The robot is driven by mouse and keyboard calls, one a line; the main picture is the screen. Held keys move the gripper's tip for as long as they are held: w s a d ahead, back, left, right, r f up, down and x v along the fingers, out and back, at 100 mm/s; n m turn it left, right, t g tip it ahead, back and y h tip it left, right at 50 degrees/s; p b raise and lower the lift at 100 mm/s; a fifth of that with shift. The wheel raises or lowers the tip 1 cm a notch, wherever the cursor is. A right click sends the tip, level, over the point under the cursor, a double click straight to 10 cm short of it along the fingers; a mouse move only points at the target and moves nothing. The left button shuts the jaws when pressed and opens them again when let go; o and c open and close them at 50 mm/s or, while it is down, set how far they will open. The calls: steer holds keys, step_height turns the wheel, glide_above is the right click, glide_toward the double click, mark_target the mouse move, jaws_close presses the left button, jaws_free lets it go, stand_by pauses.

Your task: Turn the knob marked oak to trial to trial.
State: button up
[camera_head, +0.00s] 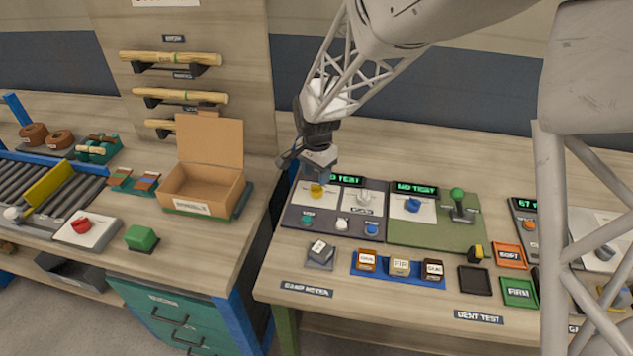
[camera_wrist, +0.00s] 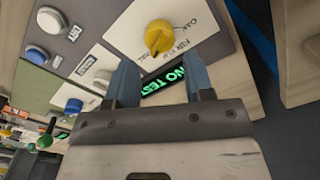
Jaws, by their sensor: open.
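The yellow knob (camera_head: 316,191) sits on a white plate at the left of the damp meter panel. In the wrist view the yellow knob (camera_wrist: 159,36) has a dark pointer mark on its lower left side. The plate (camera_wrist: 195,30) carries printed words around the knob; "OAK" reads at the upper right, and the others are partly legible. I cannot tell for sure which word the pointer meets. My gripper (camera_head: 318,176) is just above the knob; in the wrist view its two blue fingers (camera_wrist: 160,72) are apart and empty, with the knob beyond their tips.
A green "NO TEST" display (camera_wrist: 170,80) lies beside the plate. A white knob (camera_head: 364,197), a blue knob (camera_head: 412,205) and a green-topped joystick (camera_head: 457,200) stand to the right. Buttons (camera_head: 342,224) line the panel front. An open cardboard box (camera_head: 203,185) stands left.

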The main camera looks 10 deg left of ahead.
steer(key=shift+r, duration=1.3)
steer(key=shift+d+r, duration=0.15)
steer(key=shift+d, duration=0.05)
steer(key=s+d+r+n, duration=0.1)
steer(key=s+d+r, duration=0.25)
steer(key=d, duration=0.25)
steer(key=s+d+r+n+t, duration=0.1)
steer(key=s+d+r, duration=0.2)
steer(key=d+r, duration=0.25)
steer(key=s+d+r+n, duration=0.1)
steer(key=s+d+r, duration=0.25)
steer(key=d, duration=0.35)
steer(key=s+d+r+n, duration=0.1)
steer(key=s+d, duration=0.5)
steer(key=s, duration=0.4)
steer(key=s+d+r+n+t, duration=0.1)
steer(key=s+d+r, duration=0.1)
steer(key=s+d, duration=0.5)
steer(key=s, duration=0.3)
steer(key=shift+s+d+n+t, duration=0.25)
steer(key=shift+s+n+t, duration=0.05)
steer(key=shift+s+n, duration=0.1)
steer(key=shift+w, duration=0.1)
